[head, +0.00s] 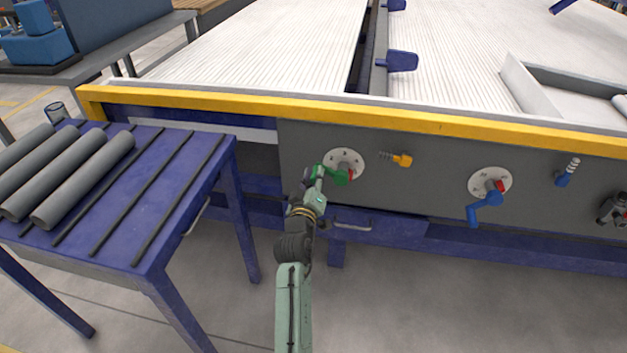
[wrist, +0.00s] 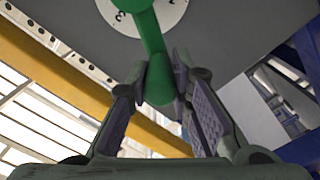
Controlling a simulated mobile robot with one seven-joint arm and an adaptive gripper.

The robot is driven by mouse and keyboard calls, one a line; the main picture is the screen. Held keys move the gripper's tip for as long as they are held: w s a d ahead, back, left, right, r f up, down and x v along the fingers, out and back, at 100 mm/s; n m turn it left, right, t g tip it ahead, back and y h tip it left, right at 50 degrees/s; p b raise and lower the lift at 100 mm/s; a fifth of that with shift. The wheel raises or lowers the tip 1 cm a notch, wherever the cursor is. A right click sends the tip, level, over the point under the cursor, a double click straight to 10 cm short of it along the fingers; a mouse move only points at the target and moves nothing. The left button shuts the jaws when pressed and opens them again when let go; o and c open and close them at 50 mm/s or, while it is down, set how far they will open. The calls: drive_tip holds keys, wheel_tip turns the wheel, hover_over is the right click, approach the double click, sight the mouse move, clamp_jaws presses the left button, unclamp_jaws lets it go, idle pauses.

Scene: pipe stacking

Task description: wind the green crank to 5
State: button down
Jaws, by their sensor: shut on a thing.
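The green crank (head: 340,178) sits on a white round dial (head: 345,161) on the grey panel. A red mark shows beside its hub in the head view. The crank arm points left and slightly down there, toward my gripper (head: 316,173). In the wrist view my gripper (wrist: 161,72) has its two fingers on either side of the green handle end (wrist: 159,88) and is shut on it. The dial's edge (wrist: 170,12) shows at the top, with a 3 and part of another digit. The number at the red mark cannot be read.
An orange handle (head: 402,160) and a second dial with a blue crank (head: 485,203) lie to the right on the panel. A yellow rail (head: 250,107) runs above. A blue table (head: 150,215) with grey pipes (head: 85,180) stands left. Floor below is open.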

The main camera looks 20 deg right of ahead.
drive_tip(key=shift+d+r, duration=0.1)
drive_tip(key=shift+r, duration=0.3)
drive_tip(key=c, duration=1.4)
unclamp_jaws()
drive_tip(key=shift+f, duration=0.15)
drive_tip(key=shift+c, duration=0.2)
drive_tip(key=shift+s+a+f, duration=0.15)
drive_tip(key=shift+s+a, duration=0.1)
drive_tip(key=shift+s, duration=0.2)
drive_tip(key=v, duration=1.1)
